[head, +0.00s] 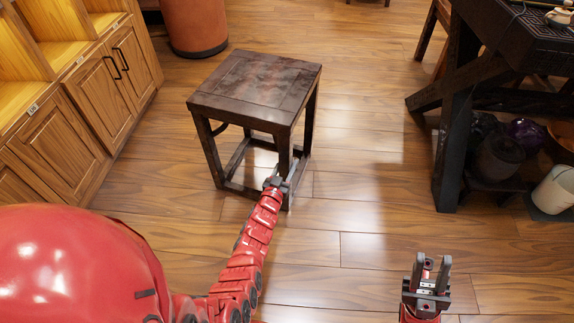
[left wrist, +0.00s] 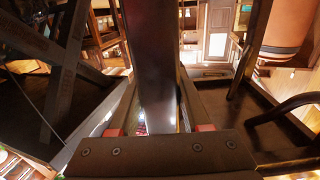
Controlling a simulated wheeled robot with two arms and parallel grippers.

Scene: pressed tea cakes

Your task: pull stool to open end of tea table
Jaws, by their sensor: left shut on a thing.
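A dark wooden stool (head: 257,88) with a square top stands upright on the floor, left of the tea table (head: 537,36). My left gripper (head: 287,172) is shut on the stool's near right leg, low down near the lower rails. In the left wrist view the leg (left wrist: 153,50) runs between the two fingers of the left gripper (left wrist: 155,115). My right gripper (head: 430,268) is raised at the lower right of the head view, its two fingers apart, with nothing between them. It is away from the stool.
A wooden cabinet (head: 95,90) lines the left side. A round orange-brown container (head: 194,25) stands behind the stool. Under the tea table are pots and a white bucket (head: 556,190). The wooden floor (head: 365,165) between stool and table is clear.

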